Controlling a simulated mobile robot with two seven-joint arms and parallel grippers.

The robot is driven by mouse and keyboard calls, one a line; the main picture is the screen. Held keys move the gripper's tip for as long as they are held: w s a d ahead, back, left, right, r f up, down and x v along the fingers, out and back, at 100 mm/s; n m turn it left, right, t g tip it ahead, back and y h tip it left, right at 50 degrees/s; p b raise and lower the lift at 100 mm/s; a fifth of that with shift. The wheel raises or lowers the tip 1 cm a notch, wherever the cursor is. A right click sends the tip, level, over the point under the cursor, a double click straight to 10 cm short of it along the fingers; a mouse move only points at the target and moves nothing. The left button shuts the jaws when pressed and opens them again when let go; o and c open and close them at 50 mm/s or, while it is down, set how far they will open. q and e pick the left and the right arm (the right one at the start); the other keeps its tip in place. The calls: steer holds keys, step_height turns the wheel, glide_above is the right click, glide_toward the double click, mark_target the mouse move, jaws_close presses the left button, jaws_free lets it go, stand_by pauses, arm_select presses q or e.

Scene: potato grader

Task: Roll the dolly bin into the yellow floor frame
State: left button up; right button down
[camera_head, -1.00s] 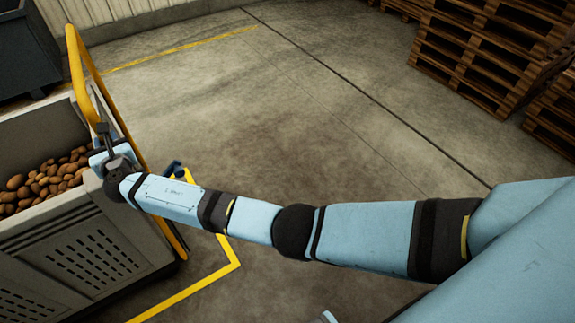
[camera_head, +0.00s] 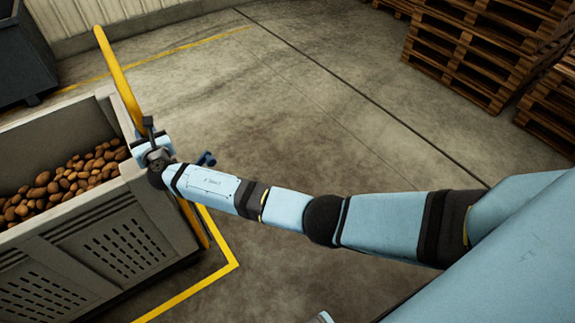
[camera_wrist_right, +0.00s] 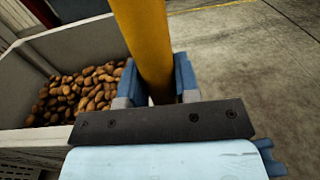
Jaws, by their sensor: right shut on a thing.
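The dolly bin (camera_head: 128,190) is a grey slatted crate at the left of the head view, with potatoes (camera_head: 70,180) inside. Its yellow handle bar (camera_head: 118,78) rises at its right end. My right gripper (camera_head: 150,140) is shut on this bar; in the right wrist view the blue fingers (camera_wrist_right: 158,85) sit on both sides of the yellow bar (camera_wrist_right: 145,45). The yellow floor frame (camera_head: 222,238) shows as a corner line right of and in front of the bin; the bin hides the rest. My left gripper is not in view.
A dark container (camera_head: 22,55) stands at the back left by the wall. Stacked wooden pallets (camera_head: 470,50) stand at the back right. A yellow floor line (camera_head: 160,57) runs near the wall. The concrete floor in the middle is clear.

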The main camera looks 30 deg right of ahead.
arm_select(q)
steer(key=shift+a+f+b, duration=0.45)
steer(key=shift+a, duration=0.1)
arm_select(e)
steer(key=a, duration=0.6)
steer(key=shift+s+f+y, duration=0.15)
steer(key=shift+y, duration=0.15)
steer(key=c, duration=1.1)
jaws_free()
steer(key=shift+d, duration=0.15)
steer(key=o, duration=0.6)
steer(key=shift+d, duration=0.3)
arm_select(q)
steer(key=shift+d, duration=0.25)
arm_select(e)
steer(key=shift+a, duration=0.15)
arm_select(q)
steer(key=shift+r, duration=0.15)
